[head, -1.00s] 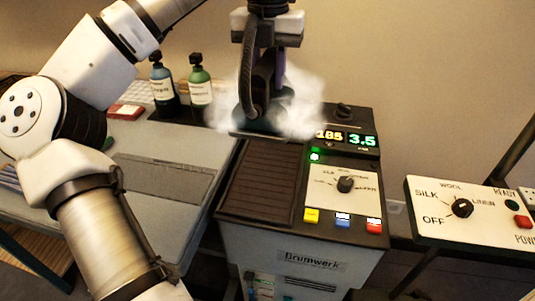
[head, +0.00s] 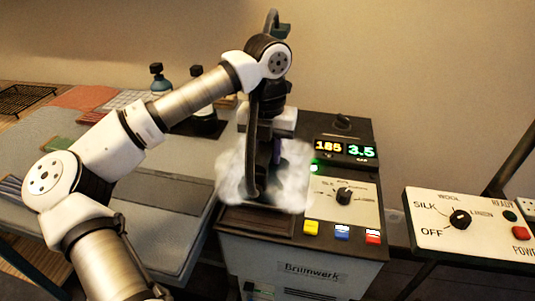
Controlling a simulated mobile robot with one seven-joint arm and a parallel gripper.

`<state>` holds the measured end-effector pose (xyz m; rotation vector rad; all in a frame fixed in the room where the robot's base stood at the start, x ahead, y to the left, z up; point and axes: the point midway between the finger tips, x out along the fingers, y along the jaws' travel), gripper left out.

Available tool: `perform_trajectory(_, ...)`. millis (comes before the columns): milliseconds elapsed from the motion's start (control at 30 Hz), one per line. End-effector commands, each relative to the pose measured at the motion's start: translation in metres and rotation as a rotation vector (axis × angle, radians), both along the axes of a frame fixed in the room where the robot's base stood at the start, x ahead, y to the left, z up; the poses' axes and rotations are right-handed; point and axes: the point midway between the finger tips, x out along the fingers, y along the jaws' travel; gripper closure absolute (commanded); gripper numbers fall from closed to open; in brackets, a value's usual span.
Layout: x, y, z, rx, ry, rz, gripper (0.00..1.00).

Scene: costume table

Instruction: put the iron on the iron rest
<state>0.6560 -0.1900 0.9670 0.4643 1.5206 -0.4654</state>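The dark iron (head: 266,180) is upright below my gripper (head: 267,148), with white steam around its lower part. My gripper is shut on it near the top; the fingertips are partly hidden by a dark hose or cord. The iron rest is the dark ribbed pad (head: 250,221) on the left half of the Brumwerk station's top. The iron stands over this pad, and the steam hides whether its sole touches. Only the pad's front part shows clearly.
The station (head: 315,271) has lit displays, a dial and coloured buttons right of the pad. A separate control box (head: 470,228) stands at the right.

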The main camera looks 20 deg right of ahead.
Motion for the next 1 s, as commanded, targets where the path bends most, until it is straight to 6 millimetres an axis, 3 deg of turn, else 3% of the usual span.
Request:
perform_trajectory(133, 0.0, 0.0, -0.012, -0.001, 0.0, 0.0, 1.0)
perform_trajectory(500, 0.0, 0.0, -0.017, -0.001, -0.002, 0.0, 1.0)
perform_trajectory(533, -0.001, 0.0, -0.018, 0.0, 0.0, -0.001, 0.7)
perform_trajectory(667, -0.001, 0.0, -0.017, 0.0, 0.0, -0.001, 0.53)
perform_trajectory(1000, -0.001, 0.0, -0.014, 0.001, 0.001, -0.001, 0.51)
